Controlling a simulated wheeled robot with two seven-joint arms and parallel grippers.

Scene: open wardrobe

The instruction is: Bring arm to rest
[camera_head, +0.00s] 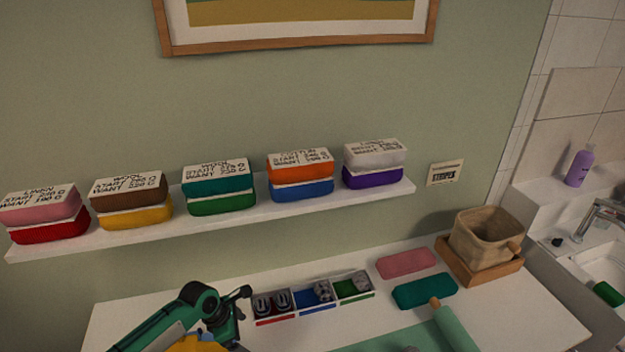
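My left arm (203,304), green and black, comes in from the lower left over the white table (130,310). Its black end part (237,298) is just left of a row of small compartments. I cannot make out the fingertips or whether they are open or shut. A yellow-orange piece (195,344) shows beneath the arm at the bottom edge, mostly cut off. I cannot tell whether it is held. My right arm and gripper do not show.
A pink block (406,263), a teal block (424,291), a teal roll (456,327) and a beige pot (484,240) stand right. A wall shelf (290,206) bears stacked coloured blocks. A sink (596,262) is far right.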

